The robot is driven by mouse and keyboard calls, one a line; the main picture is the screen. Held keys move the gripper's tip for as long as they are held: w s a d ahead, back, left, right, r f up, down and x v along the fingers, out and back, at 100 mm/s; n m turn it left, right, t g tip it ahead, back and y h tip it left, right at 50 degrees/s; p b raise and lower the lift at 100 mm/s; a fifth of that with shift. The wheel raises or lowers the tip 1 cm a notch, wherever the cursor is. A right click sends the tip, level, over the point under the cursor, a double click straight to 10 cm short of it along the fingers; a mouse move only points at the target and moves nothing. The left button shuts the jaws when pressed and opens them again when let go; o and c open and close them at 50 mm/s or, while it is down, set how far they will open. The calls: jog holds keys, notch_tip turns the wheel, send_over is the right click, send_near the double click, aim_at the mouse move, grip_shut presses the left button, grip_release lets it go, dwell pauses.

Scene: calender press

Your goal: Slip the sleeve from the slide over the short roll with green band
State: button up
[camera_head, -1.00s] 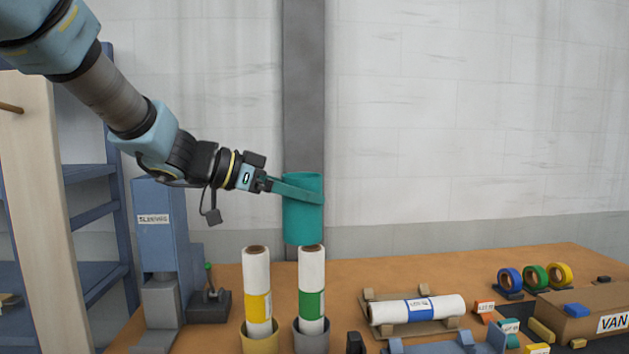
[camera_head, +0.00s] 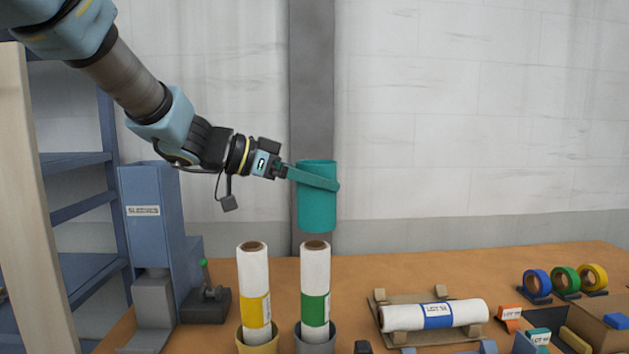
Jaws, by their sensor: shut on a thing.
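My gripper (camera_head: 313,179) is shut on the teal sleeve (camera_head: 317,212), its long fingers across the upper part of it. The sleeve is upright in the air. It appears over the short roll with green band (camera_head: 315,281), with its lower edge just above the top of the roll in the picture. Whether it is exactly in line in depth I cannot tell. That roll stands upright in a grey holder (camera_head: 315,340). The slide is the blue-grey tower labelled SLEEVES (camera_head: 150,225) at the left, with a chute at its foot.
A roll with a yellow band (camera_head: 254,285) stands close at the left in a tan cup (camera_head: 257,345). A blue-banded roll (camera_head: 400,317) lies on a cradle at the right. Tape rolls (camera_head: 565,280) and a cardboard box (camera_head: 597,312) are farther right. A small lever box (camera_head: 206,300) stands beside the slide.

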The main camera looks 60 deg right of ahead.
aim_at(314, 221)
jog(key=shift+f+b, duration=1.4)
jog(key=shift+b, duration=0.25)
jog(key=shift+f+b, duration=1)
jog(key=shift+f, duration=1.65)
jog(key=o, duration=1)
jog(key=b+v, duration=0.1)
jog(key=v, duration=0.9)
jog(key=shift+w+a+r+b, duration=0.1)
jog(key=shift+w+a+b, duration=0.15)
jog(key=shift+a+b, duration=0.1)
